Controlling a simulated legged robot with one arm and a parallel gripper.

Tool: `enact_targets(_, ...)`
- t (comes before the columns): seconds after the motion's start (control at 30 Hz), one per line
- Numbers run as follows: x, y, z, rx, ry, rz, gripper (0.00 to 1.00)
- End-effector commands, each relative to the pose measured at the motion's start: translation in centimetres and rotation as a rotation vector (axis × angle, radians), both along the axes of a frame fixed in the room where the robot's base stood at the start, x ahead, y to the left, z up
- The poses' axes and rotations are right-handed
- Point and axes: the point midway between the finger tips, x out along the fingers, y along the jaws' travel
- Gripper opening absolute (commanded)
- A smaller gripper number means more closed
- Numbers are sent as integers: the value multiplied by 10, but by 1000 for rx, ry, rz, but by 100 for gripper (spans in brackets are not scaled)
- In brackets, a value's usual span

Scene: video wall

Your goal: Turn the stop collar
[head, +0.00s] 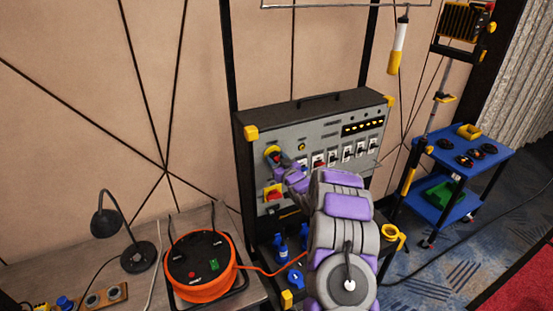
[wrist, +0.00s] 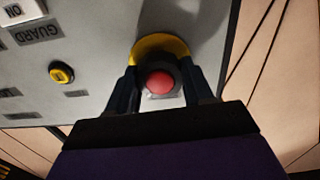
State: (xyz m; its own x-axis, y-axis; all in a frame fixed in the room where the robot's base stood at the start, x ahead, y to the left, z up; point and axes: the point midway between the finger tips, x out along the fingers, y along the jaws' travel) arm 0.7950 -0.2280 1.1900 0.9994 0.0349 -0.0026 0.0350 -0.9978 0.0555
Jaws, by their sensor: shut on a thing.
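The stop collar (wrist: 161,66) is a dark ring around a red button (wrist: 159,83), on a yellow round base (wrist: 160,43) fixed to the grey panel. In the wrist view, the two dark fingers of my gripper (wrist: 159,72) stand on either side of the collar and are shut on it. In the head view, my gripper (head: 279,160) reaches the yellow base (head: 271,150) at the panel's upper left. There the collar is mostly hidden by my gripper.
The grey control panel (head: 312,139) also carries a red knob on yellow (head: 272,193) below my gripper and several switches to the right. An orange cable reel (head: 200,265) and a black lamp (head: 105,222) stand at left. A blue cart (head: 462,152) stands at right.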

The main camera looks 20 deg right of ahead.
Motion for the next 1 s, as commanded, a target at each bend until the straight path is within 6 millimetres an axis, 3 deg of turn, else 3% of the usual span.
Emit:
enact_targets(0.37,1,-2,4,4,-8,-3,21)
enact_targets(0.4,1,-2,5,3,-9,-3,53)
enact_targets(0.6,0,-1,3,4,-6,-2,72)
enact_targets(0.67,0,-1,3,4,-5,-2,77)
enact_targets(1.0,-4,-2,1,4,-2,-2,77)
